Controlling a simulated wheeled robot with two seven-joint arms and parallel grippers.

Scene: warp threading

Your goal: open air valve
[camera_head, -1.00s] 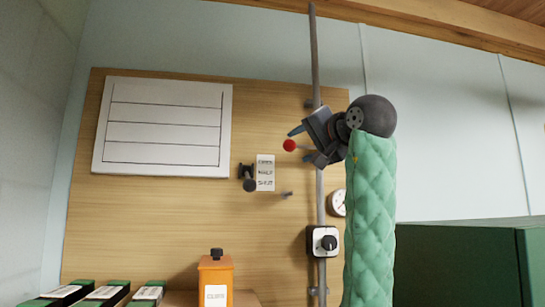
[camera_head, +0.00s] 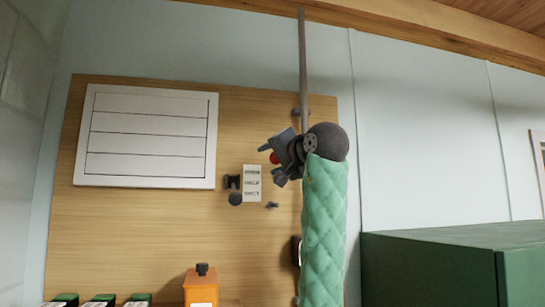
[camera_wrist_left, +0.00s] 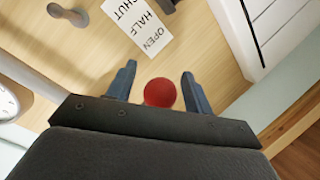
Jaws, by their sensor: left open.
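A red ball knob (camera_head: 274,158), seemingly the end of the valve lever, is in front of the wooden board by the vertical pipe (camera_head: 302,70). My left gripper (camera_head: 269,165) is open around it. In the left wrist view, the red knob (camera_wrist_left: 159,92) sits between the two blue-grey fingers of the left gripper (camera_wrist_left: 160,80), with gaps on both sides. The lever behind the knob is hidden. A white label (camera_head: 252,182) hangs left of the gripper; in the left wrist view the label (camera_wrist_left: 140,25) reads OPEN, HALF, SHUT. My right gripper is not in view.
A white ruled board (camera_head: 147,137) is at upper left. A dark bracket (camera_head: 232,182), a dark round knob (camera_head: 235,199) and a small peg (camera_head: 272,205) stick out near the label. A gauge (camera_wrist_left: 8,100) is at the wrist view's left. A green cabinet (camera_head: 430,265) stands at right.

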